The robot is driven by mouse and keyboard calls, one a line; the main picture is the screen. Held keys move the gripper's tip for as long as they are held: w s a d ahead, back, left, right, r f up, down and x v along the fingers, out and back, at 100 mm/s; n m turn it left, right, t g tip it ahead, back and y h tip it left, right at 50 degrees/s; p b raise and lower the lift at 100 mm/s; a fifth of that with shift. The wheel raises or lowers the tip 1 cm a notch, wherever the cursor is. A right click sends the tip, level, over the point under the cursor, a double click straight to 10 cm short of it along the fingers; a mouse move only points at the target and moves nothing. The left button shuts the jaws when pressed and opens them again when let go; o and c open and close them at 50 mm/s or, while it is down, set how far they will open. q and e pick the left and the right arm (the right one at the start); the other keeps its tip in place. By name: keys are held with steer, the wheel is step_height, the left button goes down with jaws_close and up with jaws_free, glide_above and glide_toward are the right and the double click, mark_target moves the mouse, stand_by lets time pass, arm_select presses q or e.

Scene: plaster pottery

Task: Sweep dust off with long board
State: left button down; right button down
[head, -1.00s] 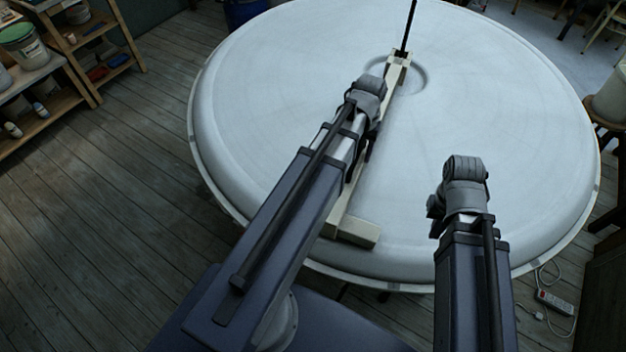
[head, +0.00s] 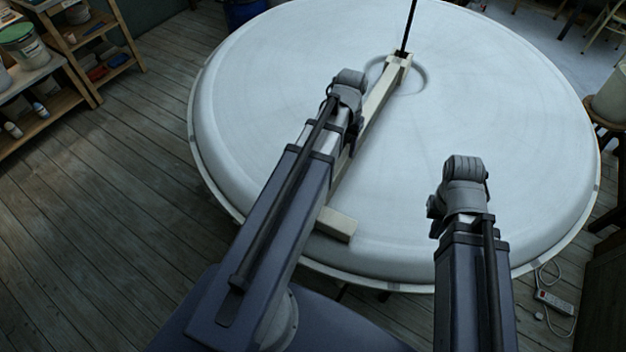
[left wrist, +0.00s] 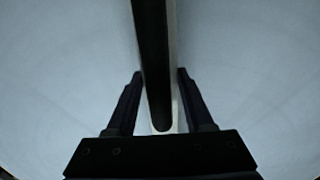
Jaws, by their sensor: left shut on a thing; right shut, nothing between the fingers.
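The long board (head: 381,91) is a pale wooden bar. It lies across the large round white plaster disc (head: 480,110), from a black upright rod (head: 406,28) near the middle to a short crosspiece (head: 336,224) at the near rim. My left gripper (head: 350,130) is at the board's middle, partly hidden behind its own wrist. In the left wrist view, its two dark fingers (left wrist: 160,92) stand on either side of a dark bar along the board. My right gripper (head: 436,208) hangs over the disc's near right part, away from the board; its fingers are mostly hidden. No separate dust is clear.
Wooden shelves (head: 70,60) with tubs stand at the far left. A stool (head: 608,125) bearing a pale container stands at the right edge. A power strip (head: 554,302) with a cable lies on the floor at lower right.

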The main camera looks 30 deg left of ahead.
arm_select(q)
steer(key=shift+a+m, duration=0.3)
steer(key=shift+a, duration=1.35)
steer(key=shift+m, duration=0.5)
steer(key=shift+a, duration=2.15)
steer(key=shift+w+a, duration=0.1)
steer(key=shift+m, duration=0.4)
steer(key=shift+w+a, duration=0.15)
steer(key=shift+a, duration=0.85)
steer(key=shift+w+a, duration=0.1)
steer(key=shift+a, duration=0.9)
steer(key=shift+m, duration=0.5)
steer(key=shift+w+a, duration=0.2)
steer(key=shift+a, duration=0.9)
steer(key=shift+w+a, duration=0.2)
steer(key=shift+a, duration=0.85)
steer(key=shift+a, duration=0.1)
